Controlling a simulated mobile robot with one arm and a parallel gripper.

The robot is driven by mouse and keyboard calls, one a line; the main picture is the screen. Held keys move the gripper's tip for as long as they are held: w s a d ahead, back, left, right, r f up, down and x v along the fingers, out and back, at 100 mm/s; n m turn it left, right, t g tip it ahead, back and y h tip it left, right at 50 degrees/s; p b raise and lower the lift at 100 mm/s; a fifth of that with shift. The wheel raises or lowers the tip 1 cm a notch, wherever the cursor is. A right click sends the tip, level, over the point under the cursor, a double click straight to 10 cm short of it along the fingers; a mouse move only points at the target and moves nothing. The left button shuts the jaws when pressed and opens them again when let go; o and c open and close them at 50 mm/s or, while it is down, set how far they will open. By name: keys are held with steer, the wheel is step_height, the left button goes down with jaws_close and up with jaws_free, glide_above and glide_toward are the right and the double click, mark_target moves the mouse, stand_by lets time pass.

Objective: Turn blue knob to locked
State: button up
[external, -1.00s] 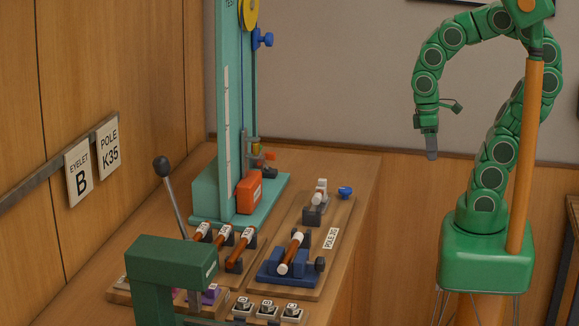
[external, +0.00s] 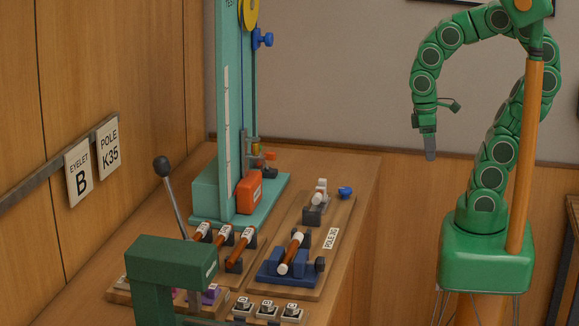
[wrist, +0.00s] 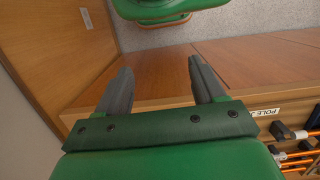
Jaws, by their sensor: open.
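A blue knob (external: 264,40) sticks out from the right side of the tall teal test stand (external: 228,110), high up near the yellow wheel. Another small blue piece (external: 345,192), also knob-like, sits at the far end of the wooden pole board. I cannot read a locked mark on either. My gripper (external: 430,150) hangs fingers down, well right of the bench and apart from both. In the wrist view my gripper (wrist: 158,72) has its two grey fingers spread with nothing between them. Neither blue knob can be made out in the wrist view.
On the bench (external: 335,165) are an orange-red box (external: 249,194), a black-knobbed lever (external: 172,195), a green press (external: 170,270), several rods and a blue clamp (external: 285,268). Open space lies between bench and arm. Signs (external: 78,172) hang on the left wall.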

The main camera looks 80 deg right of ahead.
steer(key=w+d+n+g+h, duration=0.15)
steer(key=w+n, duration=0.25)
steer(key=w, duration=0.8)
steer(key=n+h, duration=0.2)
steer(key=n, duration=0.3)
glide_toward(345, 189)
steer(key=shift+x, duration=4.15)
steer(key=shift+d, duration=0.15)
steer(key=shift+c, duration=0.2)
steer(key=c, duration=1)
